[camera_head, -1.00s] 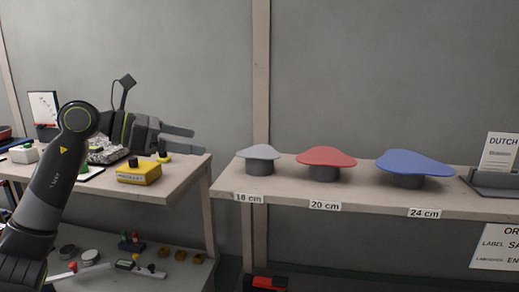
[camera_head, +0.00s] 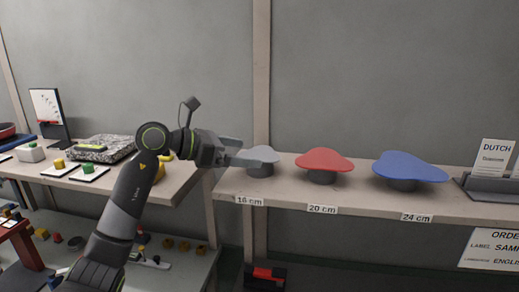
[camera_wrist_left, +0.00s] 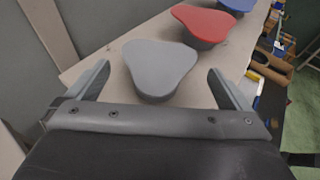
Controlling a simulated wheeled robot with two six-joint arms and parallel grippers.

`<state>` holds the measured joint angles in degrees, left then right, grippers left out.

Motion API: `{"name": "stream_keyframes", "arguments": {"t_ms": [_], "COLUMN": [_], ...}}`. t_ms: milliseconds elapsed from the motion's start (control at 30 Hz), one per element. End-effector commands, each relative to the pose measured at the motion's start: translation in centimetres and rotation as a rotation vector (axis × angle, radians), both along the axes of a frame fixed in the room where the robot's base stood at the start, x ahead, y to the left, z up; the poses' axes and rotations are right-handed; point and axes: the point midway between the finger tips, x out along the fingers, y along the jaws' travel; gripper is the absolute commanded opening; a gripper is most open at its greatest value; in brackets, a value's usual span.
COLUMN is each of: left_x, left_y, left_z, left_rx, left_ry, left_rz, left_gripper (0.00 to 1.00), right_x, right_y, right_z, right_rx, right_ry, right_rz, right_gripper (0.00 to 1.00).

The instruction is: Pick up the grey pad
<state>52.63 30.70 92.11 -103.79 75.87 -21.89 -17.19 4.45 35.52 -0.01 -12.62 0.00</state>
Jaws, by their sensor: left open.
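The grey pad (camera_head: 264,155) is a rounded three-lobed plate on a dark round stand, above the "16 cm" label on the shelf. In the left wrist view the grey pad (camera_wrist_left: 159,64) lies ahead of and between the open fingers, with no visible contact. My left gripper (camera_head: 243,152) is open and empty, just left of the pad, its fingers pointing right and overlapping the pad's left edge in the head view. The left gripper also shows in the wrist view (camera_wrist_left: 160,80). My right gripper is in neither view.
A red pad (camera_head: 324,160) and a blue pad (camera_head: 411,166) stand to the right on the same shelf (camera_head: 350,200). A sign holder (camera_head: 490,186) is at the far right. A granite block (camera_head: 101,148) and small items crowd the left table. A post rises behind the shelf.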

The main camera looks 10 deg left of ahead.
Motion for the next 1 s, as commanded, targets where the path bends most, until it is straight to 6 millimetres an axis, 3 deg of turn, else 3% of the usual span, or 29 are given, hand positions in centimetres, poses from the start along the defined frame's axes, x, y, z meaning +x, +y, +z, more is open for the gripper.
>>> {"name": "stream_keyframes", "arguments": {"t_ms": [33,200,567,800,1000], "left_x": [0.4,1.5,1.9,1.9,1.9], "left_y": [-0.6,-2.1,-2.6,-2.6,-2.6], "left_z": [0.4,-0.5,-1.0,-0.9,-0.9], "left_rx": [-0.003,-0.003,0.001,0.000,0.000], "left_ry": [0.003,0.003,0.001,0.000,0.000], "left_rz": [-0.002,-0.002,0.000,0.000,0.000], "left_gripper": [1.00,1.00,1.00,0.70,0.70], "right_x": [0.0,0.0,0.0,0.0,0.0], "right_y": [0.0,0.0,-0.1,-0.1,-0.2], "right_z": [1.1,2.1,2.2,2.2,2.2], "right_rx": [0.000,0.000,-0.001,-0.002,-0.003], "right_ry": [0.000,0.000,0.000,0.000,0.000], "right_rz": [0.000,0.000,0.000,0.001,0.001], "right_gripper": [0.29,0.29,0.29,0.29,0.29]}}
